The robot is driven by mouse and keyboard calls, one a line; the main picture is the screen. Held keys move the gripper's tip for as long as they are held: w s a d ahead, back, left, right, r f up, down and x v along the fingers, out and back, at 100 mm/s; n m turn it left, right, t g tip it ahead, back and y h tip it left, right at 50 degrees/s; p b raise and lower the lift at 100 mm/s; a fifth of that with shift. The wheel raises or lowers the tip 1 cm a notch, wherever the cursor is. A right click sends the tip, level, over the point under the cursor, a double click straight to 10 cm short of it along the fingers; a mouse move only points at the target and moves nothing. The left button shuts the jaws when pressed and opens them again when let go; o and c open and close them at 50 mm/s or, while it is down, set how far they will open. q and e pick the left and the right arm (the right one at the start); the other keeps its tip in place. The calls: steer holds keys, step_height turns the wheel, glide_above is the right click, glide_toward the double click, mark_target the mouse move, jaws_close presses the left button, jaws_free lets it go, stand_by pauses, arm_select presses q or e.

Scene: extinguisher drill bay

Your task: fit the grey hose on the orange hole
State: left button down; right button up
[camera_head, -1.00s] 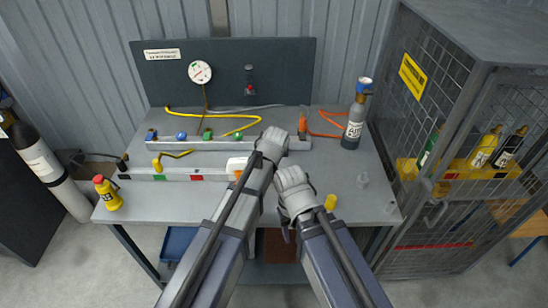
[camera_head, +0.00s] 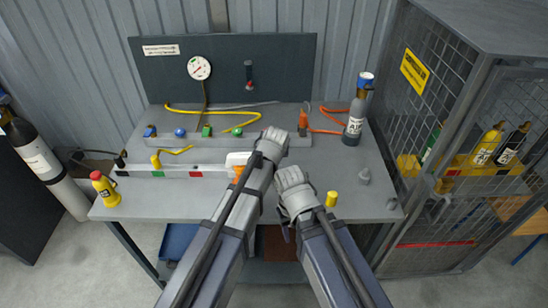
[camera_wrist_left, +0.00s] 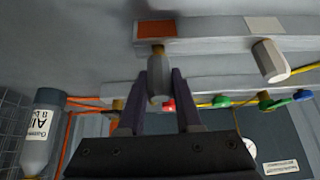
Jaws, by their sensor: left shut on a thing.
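My left gripper (camera_wrist_left: 160,75) is shut on a grey hose end (camera_wrist_left: 157,88) with a brass-coloured tip. In the left wrist view the tip points at the front rail, just beneath an orange patch (camera_wrist_left: 156,29). The tip covers any hole there, and I cannot tell whether it is in the hole or just short of it. In the head view my left gripper (camera_head: 272,138) is over the rails and hides the hose end. Part of a grey hose (camera_head: 262,106) lies along the back of the bench. My right gripper (camera_head: 291,180) hangs over the bench front; its jaws are unclear.
A white fitting (camera_wrist_left: 270,60) sits beside the orange patch, under a pale patch. A grey cylinder (camera_head: 355,115) stands back right, a yellow extinguisher (camera_head: 105,190) at left. A yellow cap (camera_head: 331,199) and small grey pieces (camera_head: 364,177) lie right of my right gripper. A mesh cage stands at right.

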arm_select(q)
steer(key=shift+f+b, duration=0.75)
steer(key=shift+b, duration=0.05)
arm_select(e)
steer(key=shift+f, duration=0.8)
arm_select(q)
steer(key=c, duration=0.5)
jaws_free()
arm_select(e)
steer(key=shift+r, duration=0.1)
